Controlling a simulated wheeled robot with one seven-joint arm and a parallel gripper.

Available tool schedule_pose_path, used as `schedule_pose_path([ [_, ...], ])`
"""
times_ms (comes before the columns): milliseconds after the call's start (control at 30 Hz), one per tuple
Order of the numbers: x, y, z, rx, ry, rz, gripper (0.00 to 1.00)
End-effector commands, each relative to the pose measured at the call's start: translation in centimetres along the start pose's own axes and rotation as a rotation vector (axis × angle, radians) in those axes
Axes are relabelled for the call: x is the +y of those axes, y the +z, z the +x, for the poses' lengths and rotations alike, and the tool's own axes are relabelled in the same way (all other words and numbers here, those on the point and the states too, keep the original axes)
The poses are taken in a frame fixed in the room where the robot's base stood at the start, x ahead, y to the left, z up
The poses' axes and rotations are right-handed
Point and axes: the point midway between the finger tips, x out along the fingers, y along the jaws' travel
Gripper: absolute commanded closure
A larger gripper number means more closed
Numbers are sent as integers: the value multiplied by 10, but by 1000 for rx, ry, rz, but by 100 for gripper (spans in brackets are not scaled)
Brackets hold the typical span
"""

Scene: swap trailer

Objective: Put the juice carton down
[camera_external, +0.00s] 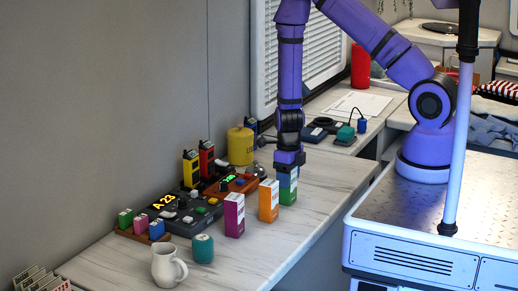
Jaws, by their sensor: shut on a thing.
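My gripper (288,172) points straight down over the counter and is shut on a small green carton (288,195), the one in line with the task's juice carton. The carton is upright, with a blue part showing just under the jaws. Its base is at or very near the counter top; I cannot tell whether it touches. An orange carton (268,202) stands close on its left, and a magenta carton (234,215) stands further left. Both are upright and apart from my gripper.
A teal round container (203,248) and a white jug (167,265) stand at the front left. A dark control panel (190,212), yellow and red radios and a yellow canister (240,146) line the wall side. The marble-patterned counter (310,222) is clear right of the cartons.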

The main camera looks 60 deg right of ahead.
Motion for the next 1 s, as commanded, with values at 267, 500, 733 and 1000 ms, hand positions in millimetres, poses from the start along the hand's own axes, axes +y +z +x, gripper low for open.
schedule_pose_path([
  [267, 0, 0, 1, 0, 0, 0, 21],
  [500, 0, 0, -3, -1, -1, 0, 21],
  [733, 1, 0, -27, -2, -2, -4, 21],
  [1000, 1, 0, -61, -3, -1, -3, 21],
])
